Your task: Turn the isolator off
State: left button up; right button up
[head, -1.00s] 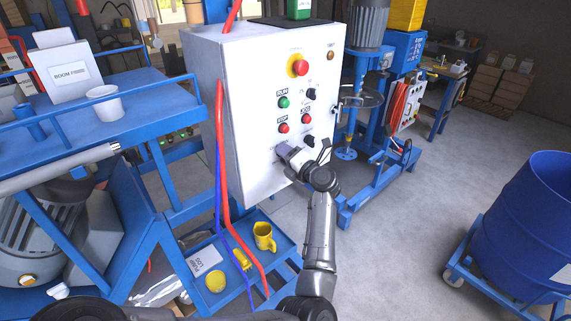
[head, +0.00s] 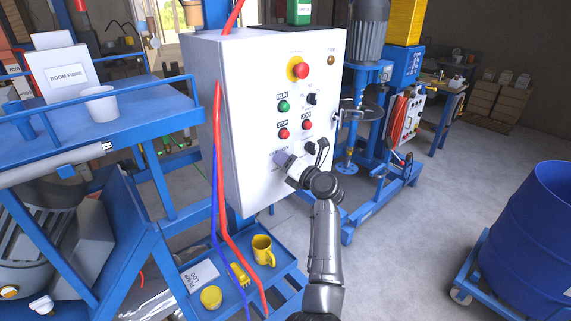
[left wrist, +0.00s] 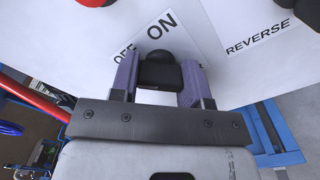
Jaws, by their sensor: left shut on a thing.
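The isolator is a black knob (left wrist: 160,70) low on the white control cabinet's front, seen in the left wrist view between my fingers. An "ON" and "OFF" label lies behind it, partly covered by the knob and a finger. I cannot tell which mark the knob points to. My left gripper (left wrist: 162,82) is shut on the knob, a purple-grey finger on each side. In the head view, my left gripper (head: 282,158) is at the lower left of the cabinet (head: 240,120) front and hides the knob. My right gripper is not in view.
Above the gripper are a red stop button (head: 283,134), a green run button (head: 284,106) and a red emergency stop (head: 298,69). A black selector (head: 310,149) sits close to its right. Red and blue hoses hang at the cabinet's left. A blue drum (head: 530,235) stands right.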

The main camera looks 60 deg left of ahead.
pick_arm(q)
jog(key=o, duration=0.9)
jog(key=d, duration=0.4)
jog(key=w+d, duration=0.1)
jog(key=d, duration=0.4)
jog(key=w+d, duration=0.1)
jog(key=d, duration=0.3)
jog(key=shift+w+d+b, duration=0.15)
jog(key=shift+d+b, duration=0.15)
jog(key=shift+b, duration=0.1)
